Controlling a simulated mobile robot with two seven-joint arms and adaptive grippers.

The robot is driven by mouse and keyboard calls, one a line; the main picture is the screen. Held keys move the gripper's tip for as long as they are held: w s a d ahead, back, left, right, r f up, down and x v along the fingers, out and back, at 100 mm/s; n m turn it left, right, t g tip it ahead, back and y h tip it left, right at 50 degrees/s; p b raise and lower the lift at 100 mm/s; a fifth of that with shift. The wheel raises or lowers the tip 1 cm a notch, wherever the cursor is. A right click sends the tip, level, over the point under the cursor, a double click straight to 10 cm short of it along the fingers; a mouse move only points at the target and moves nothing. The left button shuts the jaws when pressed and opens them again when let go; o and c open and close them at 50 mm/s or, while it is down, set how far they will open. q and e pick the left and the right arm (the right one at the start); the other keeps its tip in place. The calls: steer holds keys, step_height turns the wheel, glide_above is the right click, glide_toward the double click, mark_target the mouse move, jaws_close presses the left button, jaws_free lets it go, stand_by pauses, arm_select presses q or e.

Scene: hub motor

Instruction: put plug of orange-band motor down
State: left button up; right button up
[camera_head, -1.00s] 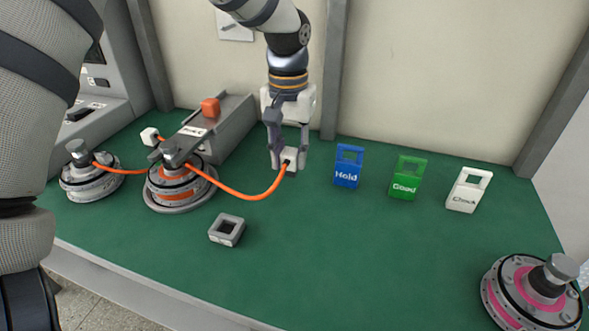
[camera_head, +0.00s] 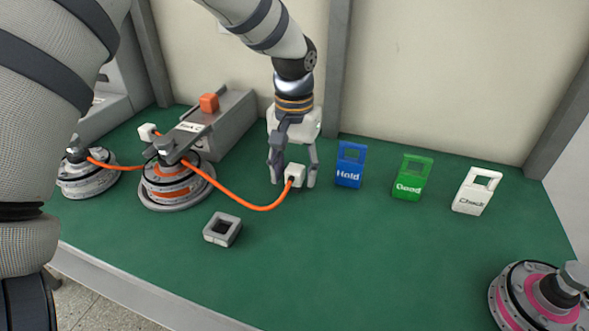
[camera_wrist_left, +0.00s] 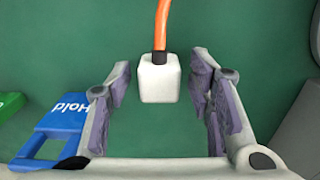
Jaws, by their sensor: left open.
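The orange-band motor (camera_head: 172,183) sits on the green mat at the left, with an orange cable (camera_head: 232,199) curving right to its white plug (camera_head: 295,174). In the left wrist view the plug (camera_wrist_left: 159,78) lies between the spread fingers, with green mat showing on both sides of it. My left gripper (camera_head: 292,180) is open around the plug and low over the mat. In the left wrist view its grey finger pads (camera_wrist_left: 160,108) are apart from the plug. My right gripper is not in view.
A blue Hold sign (camera_head: 349,166) stands just right of the plug, then a green Good sign (camera_head: 412,177) and a white Check sign (camera_head: 477,191). A grey square socket (camera_head: 222,230) lies in front. A pink-band motor (camera_head: 541,296) is at the front right. The front middle mat is clear.

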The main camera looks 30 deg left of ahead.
mark_target(294, 168)
arm_select(q)
step_height(294, 168, up, 12)
steer(key=shift+r, duration=0.2)
stand_by(0.4)
